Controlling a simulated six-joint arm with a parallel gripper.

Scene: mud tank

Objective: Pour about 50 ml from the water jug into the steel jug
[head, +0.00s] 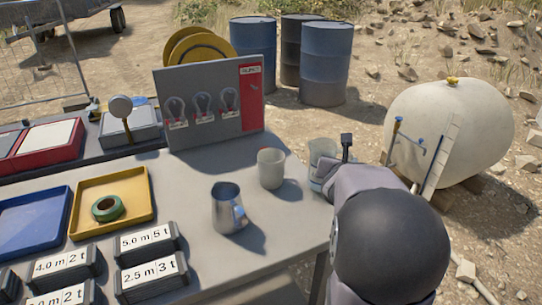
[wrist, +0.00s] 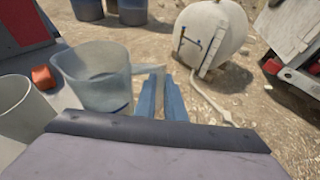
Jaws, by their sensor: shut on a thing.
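The water jug (head: 321,150) is a clear, greyish jug near the table's right edge. In the wrist view the water jug (wrist: 100,85) looks upright, its handle extending right to my blue fingers. My gripper (wrist: 162,95) is shut on that handle. In the head view my own arm hides the fingers and part of the jug. I cannot tell whether its base touches the table. The steel jug (head: 227,208) stands upright on the table, front left of the water jug, its blue-marked handle toward the right. It does not show in the wrist view.
A pale cup (head: 270,168) stands between the two jugs; it also shows in the wrist view (wrist: 20,110). A yellow tray (head: 135,185) holds a green tape roll. Labelled blocks (head: 150,245) sit at front left.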

